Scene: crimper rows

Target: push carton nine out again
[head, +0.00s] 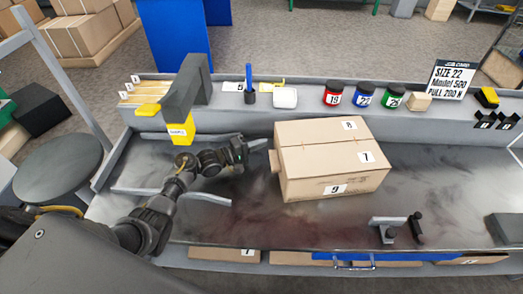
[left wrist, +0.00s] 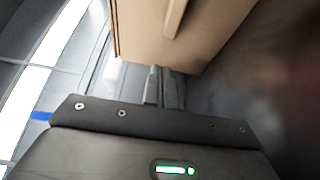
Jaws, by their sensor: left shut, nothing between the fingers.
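A large tan carton block (head: 320,165) stands on the bench, with labels 8 and 7 on its top and label 9 on its front side. I cannot tell whether it is one carton or several packed together. A small tan piece juts from its left side. My left gripper (head: 259,144) is shut and empty, with its fingertips by the carton's back left side. In the left wrist view the shut fingers (left wrist: 160,88) are close to a tan carton face (left wrist: 205,35); contact cannot be told. My right gripper is not in view.
A grey and yellow tool (head: 185,110) stands at the back left. Red (head: 333,95), blue (head: 363,95) and green (head: 392,97) jars line the rear ledge. A grey fixture (head: 388,228) sits at the front right. The bench right of the carton is largely clear.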

